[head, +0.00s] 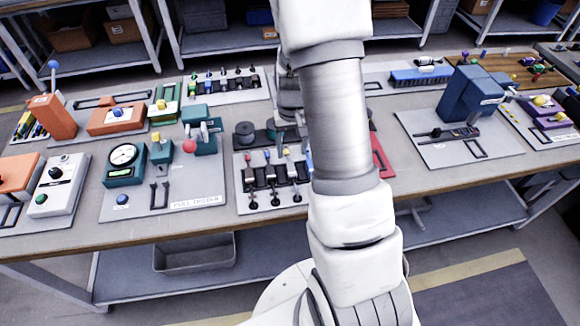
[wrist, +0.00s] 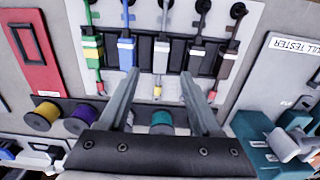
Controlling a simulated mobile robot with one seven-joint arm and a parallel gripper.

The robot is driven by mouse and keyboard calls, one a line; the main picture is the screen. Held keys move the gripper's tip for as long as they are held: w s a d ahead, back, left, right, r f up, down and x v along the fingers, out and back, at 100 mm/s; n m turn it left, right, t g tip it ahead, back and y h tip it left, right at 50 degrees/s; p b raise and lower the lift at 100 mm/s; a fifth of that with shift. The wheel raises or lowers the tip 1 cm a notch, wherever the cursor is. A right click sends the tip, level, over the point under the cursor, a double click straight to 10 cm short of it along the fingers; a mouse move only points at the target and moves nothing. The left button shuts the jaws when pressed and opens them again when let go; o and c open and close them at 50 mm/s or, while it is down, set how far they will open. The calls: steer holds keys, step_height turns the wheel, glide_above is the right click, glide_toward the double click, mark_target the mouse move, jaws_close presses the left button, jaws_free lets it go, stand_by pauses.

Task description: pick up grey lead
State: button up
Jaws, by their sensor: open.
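In the wrist view, several coloured leads lie side by side in dark holders on a pale board. I cannot tell the height of the fingers above the board. A blue lead (wrist: 126,48) and a black lead (wrist: 194,60) flank the grey one.
Yellow, purple and teal spools (wrist: 92,118) sit close to my fingers. A red plate (wrist: 30,50) lies to the left in the wrist view. The pull tester (head: 205,190) stands left of the lead board, and a blue machine (head: 468,95) stands to the right.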

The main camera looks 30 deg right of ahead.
mark_target(292, 170)
steer(key=f, duration=0.7)
steer(key=shift+s+a+f, duration=0.15)
steer(key=shift+s+f, duration=0.1)
steer(key=shift+f, duration=0.1)
jaws_close()
